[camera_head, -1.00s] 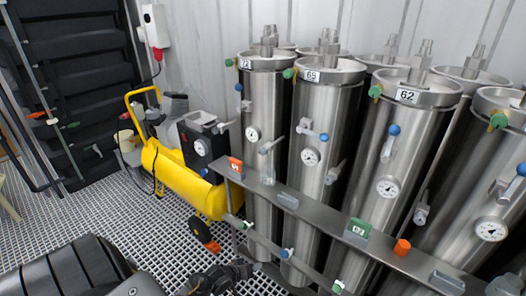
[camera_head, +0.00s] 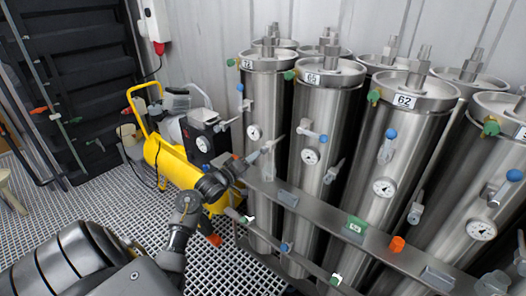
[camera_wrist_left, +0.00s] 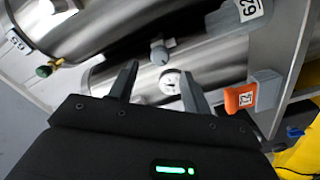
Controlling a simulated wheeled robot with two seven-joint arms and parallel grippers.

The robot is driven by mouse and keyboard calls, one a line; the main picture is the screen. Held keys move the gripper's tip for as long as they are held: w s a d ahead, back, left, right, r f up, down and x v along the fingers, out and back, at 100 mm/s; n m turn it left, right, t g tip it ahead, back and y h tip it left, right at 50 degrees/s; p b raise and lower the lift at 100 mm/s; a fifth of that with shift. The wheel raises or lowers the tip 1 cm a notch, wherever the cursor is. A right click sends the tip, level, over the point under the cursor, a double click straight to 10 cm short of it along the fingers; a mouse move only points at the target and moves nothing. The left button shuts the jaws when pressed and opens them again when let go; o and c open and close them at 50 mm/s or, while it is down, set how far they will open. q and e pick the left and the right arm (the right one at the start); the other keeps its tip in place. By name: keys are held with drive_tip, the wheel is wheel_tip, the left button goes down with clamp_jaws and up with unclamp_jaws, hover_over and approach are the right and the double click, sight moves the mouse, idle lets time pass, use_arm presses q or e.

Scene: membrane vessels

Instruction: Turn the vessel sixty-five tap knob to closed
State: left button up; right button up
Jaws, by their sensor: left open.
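Vessel sixty-five (camera_head: 308,112) is a tall steel cylinder, second from the left in the front row, its label near the top. On its front is a tap with a blue knob (camera_head: 323,138) and a pale lever sticking out to the left, above a round gauge (camera_head: 310,156). My left gripper (camera_head: 276,144) is in front of the leftmost vessel, left of this tap and apart from it.
A steel rail (camera_head: 325,213) with tags runs across the vessels' fronts. Its orange tag (camera_wrist_left: 240,98) is close to the fingers in the left wrist view. Vessel 62 (camera_head: 400,150) stands to the right. A yellow compressor (camera_head: 170,165) is at the left, with free grated floor (camera_head: 105,190) before it.

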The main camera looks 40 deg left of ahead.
sight(262, 152)
use_arm(q)
drive_tip(key=w, duration=0.7)
drive_tip(key=shift+w+a+p, duration=0.1)
drive_tip(key=shift+p, duration=0.2)
drive_tip(key=shift+c, duration=0.4)
drive_tip(key=shift+c, duration=1.3)
drive_tip(key=c, duration=0.7)
drive_tip(key=shift+o, duration=0.2)
